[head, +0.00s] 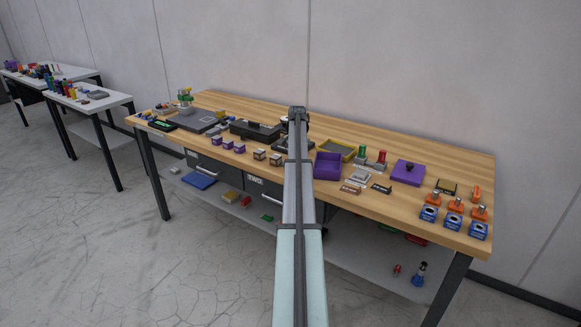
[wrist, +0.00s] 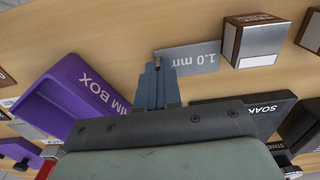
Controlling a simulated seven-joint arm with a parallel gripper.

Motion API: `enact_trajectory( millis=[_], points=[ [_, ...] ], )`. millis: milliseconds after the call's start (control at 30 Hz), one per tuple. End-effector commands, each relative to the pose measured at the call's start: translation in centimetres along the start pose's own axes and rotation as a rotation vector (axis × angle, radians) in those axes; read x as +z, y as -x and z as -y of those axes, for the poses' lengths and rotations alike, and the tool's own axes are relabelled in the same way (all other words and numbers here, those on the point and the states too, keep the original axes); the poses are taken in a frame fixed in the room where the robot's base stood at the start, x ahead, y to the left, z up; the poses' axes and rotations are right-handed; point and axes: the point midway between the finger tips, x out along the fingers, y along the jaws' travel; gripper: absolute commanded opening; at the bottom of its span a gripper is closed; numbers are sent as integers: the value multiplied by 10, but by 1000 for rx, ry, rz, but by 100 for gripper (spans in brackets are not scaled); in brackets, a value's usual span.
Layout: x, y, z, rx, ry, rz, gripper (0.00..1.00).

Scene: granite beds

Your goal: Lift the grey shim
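The grey shim (wrist: 190,56), a thin flat plate marked "1.0 mm", lies over the wooden bench top in the wrist view. My gripper (wrist: 157,65) has its blue-grey fingers close together, with their tips at the shim's left end. I cannot tell whether the fingers pinch the shim or only stand against it. No lift off the wood is plain to see. In the head view my arm covers the bench middle, and I cannot pick out the shim there.
A purple box (wrist: 62,108) lettered "SHIM BOX" is left of my fingers; it also shows in the head view (head: 327,166). A brown block with a silvery face (wrist: 231,40) stands right of the shim. A black piece lettered "SOAK" (wrist: 285,112) is at lower right.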

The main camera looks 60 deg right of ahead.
Motion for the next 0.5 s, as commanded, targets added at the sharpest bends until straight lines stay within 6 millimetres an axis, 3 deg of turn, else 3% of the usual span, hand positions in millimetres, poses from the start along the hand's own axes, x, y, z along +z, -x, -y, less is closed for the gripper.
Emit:
enact_trajectory(
  millis=[500],
  points=[
    [0, 9, -2, 0, 0, 0, 0]
  ],
)
